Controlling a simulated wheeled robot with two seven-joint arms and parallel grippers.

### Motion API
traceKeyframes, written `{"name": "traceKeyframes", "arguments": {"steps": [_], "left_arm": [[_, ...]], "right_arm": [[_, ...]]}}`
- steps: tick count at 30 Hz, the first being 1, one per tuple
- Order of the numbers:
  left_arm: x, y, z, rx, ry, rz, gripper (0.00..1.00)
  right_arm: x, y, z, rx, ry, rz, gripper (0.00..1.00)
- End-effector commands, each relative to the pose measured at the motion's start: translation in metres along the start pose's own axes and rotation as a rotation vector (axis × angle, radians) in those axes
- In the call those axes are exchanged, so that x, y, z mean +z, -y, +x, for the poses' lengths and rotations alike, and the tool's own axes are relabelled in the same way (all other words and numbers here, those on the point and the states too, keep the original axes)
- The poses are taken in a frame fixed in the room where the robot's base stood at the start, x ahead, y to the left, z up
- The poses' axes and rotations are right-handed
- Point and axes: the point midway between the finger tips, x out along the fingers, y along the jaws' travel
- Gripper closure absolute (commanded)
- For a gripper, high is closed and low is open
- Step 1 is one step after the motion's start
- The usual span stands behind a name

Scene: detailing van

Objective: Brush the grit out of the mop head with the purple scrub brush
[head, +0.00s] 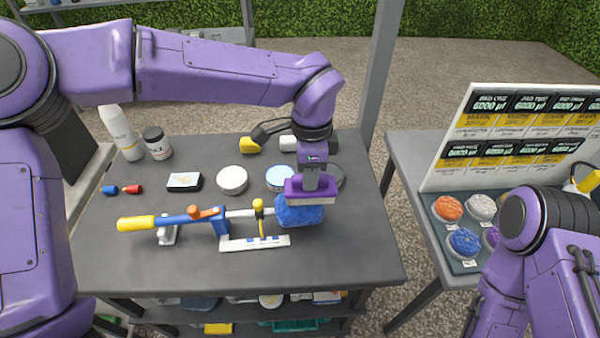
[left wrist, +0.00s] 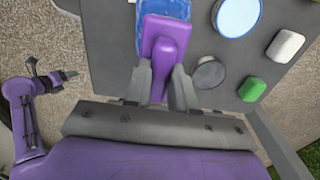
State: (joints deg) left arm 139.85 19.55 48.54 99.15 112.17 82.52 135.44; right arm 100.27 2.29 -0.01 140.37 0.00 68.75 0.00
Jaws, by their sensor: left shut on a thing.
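The mop head (head: 299,213) is a blue block at the end of a tool with a yellow handle and blue body (head: 178,219), lying on a white stand on the grey table. My left gripper (head: 312,180) points down above it, shut on the purple scrub brush (head: 312,192). The brush's pale bristles face down on or just over the top of the blue head; I cannot tell if they touch. The left wrist view shows the purple brush (left wrist: 166,42) between the fingers, with part of the blue head (left wrist: 165,8) beyond.
A white round tub (head: 232,180), a blue-lidded tin (head: 280,177), a small box (head: 184,181), a dark jar (head: 157,143) and a white bottle (head: 120,132) stand behind. The table's front is clear. A second table (head: 400,155) at right holds round coloured pads and a display board.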

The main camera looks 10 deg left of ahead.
Motion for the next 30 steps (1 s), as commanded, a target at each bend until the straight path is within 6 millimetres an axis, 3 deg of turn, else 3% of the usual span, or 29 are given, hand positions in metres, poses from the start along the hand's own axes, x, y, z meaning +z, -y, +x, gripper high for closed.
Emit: {"name": "traceKeyframes", "arguments": {"steps": [5, 11, 30], "left_arm": [[-0.015, 0.000, 0.003, 0.001, 0.001, 0.001, 1.00], [-0.015, 0.001, 0.006, 0.000, -0.001, 0.000, 1.00], [0.029, -0.002, 0.010, 0.000, 0.000, 0.000, 1.00]], "right_arm": [[0.001, 0.000, 0.003, 0.000, 0.000, 0.000, 0.48], [0.005, 0.001, 0.011, 0.000, 0.000, 0.000, 0.48], [0.011, 0.002, 0.027, 0.000, 0.000, 0.000, 0.48]]}}
